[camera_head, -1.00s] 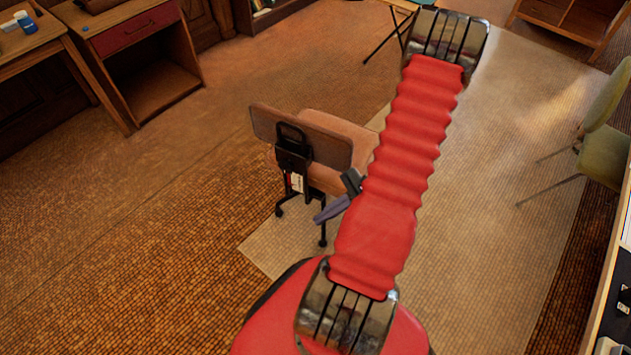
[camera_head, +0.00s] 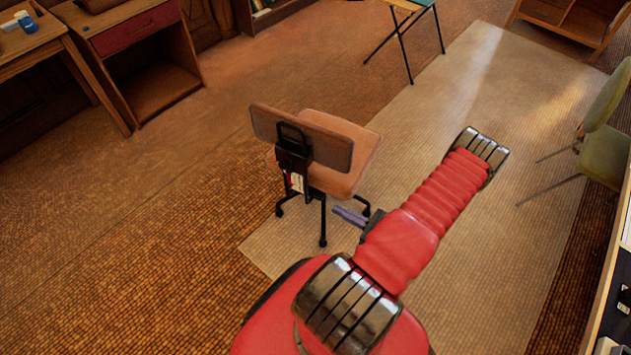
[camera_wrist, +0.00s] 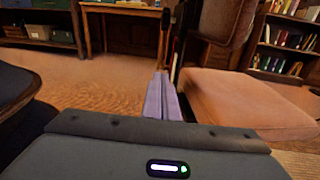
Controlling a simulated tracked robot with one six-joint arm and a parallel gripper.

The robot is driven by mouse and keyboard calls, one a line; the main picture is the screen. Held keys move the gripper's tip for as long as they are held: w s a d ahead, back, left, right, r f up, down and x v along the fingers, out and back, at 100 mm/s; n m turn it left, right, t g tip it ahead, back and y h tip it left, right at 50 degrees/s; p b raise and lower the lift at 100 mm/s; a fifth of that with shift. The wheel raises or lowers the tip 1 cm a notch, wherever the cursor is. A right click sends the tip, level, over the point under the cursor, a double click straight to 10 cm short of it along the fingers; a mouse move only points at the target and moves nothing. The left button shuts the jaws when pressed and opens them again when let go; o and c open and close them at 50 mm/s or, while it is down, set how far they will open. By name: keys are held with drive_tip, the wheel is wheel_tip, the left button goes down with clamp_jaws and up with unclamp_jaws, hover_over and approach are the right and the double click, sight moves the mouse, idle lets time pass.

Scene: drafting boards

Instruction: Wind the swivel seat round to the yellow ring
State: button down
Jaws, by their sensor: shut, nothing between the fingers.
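The swivel seat is a small office chair with a salmon seat pad (camera_head: 350,160), a brown backrest (camera_head: 318,148) and dark legs. It stands partly on the pale rug, its backrest toward me. In the wrist view the seat pad (camera_wrist: 245,98) is at right, and the backrest (camera_wrist: 222,20) is cut off at the top. My gripper (camera_head: 336,209) has its purple-grey fingers together and empty, by the chair's lower right side. In the wrist view my gripper (camera_wrist: 158,78) points forward just left of the seat pad; I cannot tell whether they touch. No yellow ring is visible.
A wooden desk (camera_head: 132,32) and table stand at upper left. A folding stand (camera_head: 402,35) is at the top, a green chair (camera_head: 603,150) at right. A long counter edge runs down the right. The pale rug (camera_head: 490,230) is mostly clear.

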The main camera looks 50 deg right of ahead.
drive_tip(key=d+h, duration=0.1)
drive_tip(key=d+r, duration=0.1)
drive_tip(key=d, duration=0.1)
drive_tip(key=shift+w+d+m+t+h, duration=0.15)
drive_tip(key=shift+d+m+t+h, duration=0.05)
drive_tip(key=shift+m+t+h, duration=0.2)
drive_tip(key=shift+w, duration=0.15)
drive_tip(key=w, duration=1.3)
drive_tip(key=shift+w+a, duration=0.35)
drive_tip(key=shift+w+a, duration=0.1)
drive_tip(key=shift+w, duration=0.05)
